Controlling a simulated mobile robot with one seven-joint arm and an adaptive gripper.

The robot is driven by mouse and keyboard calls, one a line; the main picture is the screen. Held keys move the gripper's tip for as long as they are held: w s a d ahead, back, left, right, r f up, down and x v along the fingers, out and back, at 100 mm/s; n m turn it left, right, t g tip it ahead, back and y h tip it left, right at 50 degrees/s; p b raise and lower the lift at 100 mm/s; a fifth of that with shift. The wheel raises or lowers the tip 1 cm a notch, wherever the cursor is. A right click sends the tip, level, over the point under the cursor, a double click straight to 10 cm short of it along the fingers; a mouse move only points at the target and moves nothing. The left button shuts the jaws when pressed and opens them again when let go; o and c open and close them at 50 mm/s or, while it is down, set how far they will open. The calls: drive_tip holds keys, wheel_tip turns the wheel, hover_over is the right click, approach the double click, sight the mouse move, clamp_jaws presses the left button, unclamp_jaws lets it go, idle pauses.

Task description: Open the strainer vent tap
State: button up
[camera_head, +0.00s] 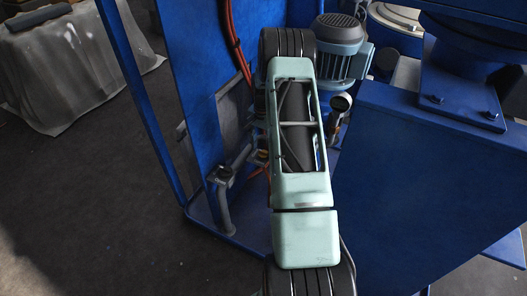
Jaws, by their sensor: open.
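I cannot make out the strainer vent tap for sure. Small pipe fittings with a yellowish part (262,155) show just left of my arm, low on the blue skid (205,70). A dark-capped fitting on a bent grey pipe (224,212) stands further left. A round dark fitting (341,103) shows to the right of my arm. My pale green arm link crosses the middle of the view and covers part of the pipework. My gripper is not visible; its relation to the fittings cannot be seen.
A grey-blue motor (341,47) sits behind my arm. A large blue housing (430,180) fills the right side. A blue upright post (140,95) stands at the left. Red cables (236,40) run down the panel. A draped object (65,65) stands back left; the floor before it is clear.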

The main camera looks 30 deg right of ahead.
drive_tip(key=shift+f, duration=0.75)
drive_tip(key=shift+c, duration=0.7)
drive_tip(key=c, duration=1)
